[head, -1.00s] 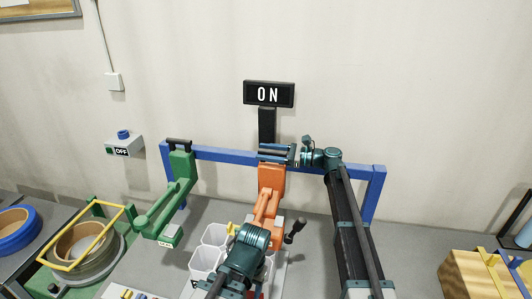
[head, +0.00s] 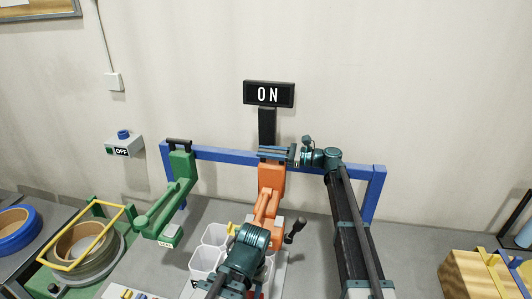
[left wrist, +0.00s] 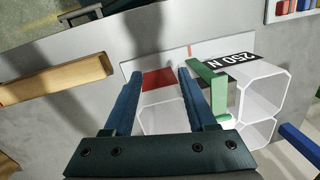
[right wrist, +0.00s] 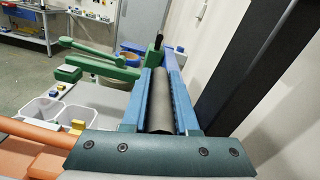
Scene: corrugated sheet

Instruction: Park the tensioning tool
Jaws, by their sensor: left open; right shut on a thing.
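An orange tool (head: 271,176) stands upright against the blue rail (head: 372,180); I cannot tell whether it rests on it. My right gripper (head: 268,153) is at its top, with blue fingers shut on a dark grey bar-shaped grip (right wrist: 160,105). A similar green tool (head: 181,165) with a black top grip hangs at the left end of the rail.
A black crank handle (head: 294,230) sticks up right of the white tubes. Coils with a yellow frame (head: 88,262) are at left. A wooden block (head: 468,275) stands at right.

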